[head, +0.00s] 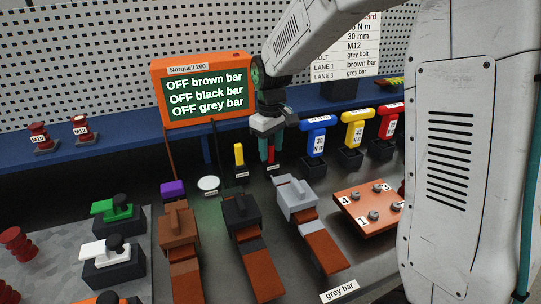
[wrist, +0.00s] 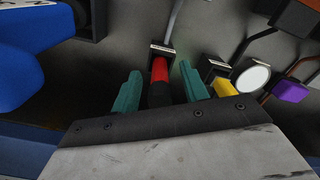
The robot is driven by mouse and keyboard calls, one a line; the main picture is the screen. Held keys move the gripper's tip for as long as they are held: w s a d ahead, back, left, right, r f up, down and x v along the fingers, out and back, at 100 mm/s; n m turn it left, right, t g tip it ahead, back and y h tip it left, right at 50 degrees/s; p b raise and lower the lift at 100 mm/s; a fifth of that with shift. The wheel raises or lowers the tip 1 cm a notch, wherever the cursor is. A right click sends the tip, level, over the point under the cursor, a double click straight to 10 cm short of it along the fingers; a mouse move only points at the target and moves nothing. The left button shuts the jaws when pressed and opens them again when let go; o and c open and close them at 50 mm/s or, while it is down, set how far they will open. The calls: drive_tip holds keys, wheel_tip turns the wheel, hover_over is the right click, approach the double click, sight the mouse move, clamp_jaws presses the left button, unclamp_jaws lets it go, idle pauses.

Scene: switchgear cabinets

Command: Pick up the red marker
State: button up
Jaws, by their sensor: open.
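The red marker (wrist: 159,71) stands in a small black holder with a label plate; in the wrist view it lies between the two teal fingers of my gripper (wrist: 160,88). The fingers are apart, with a gap on each side of the marker. In the head view my gripper (head: 267,150) points down over the table, and the red marker (head: 271,154) shows beside its fingers, partly hidden by them. I cannot tell from these views how far down the marker the fingertips reach.
A yellow marker (head: 239,155) stands just left of my gripper. Blue (head: 317,124), yellow (head: 356,116) and red (head: 390,112) torque tools stand to the right. Grey (head: 296,196), black (head: 240,212) and brown (head: 178,226) bar units sit in front. An orange screen (head: 204,92) stands behind.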

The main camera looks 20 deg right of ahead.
drive_tip(key=shift+f, duration=0.75)
clamp_jaws()
drive_tip(key=shift+r, duration=0.15)
wheel_tip(320, 180, up, 18)
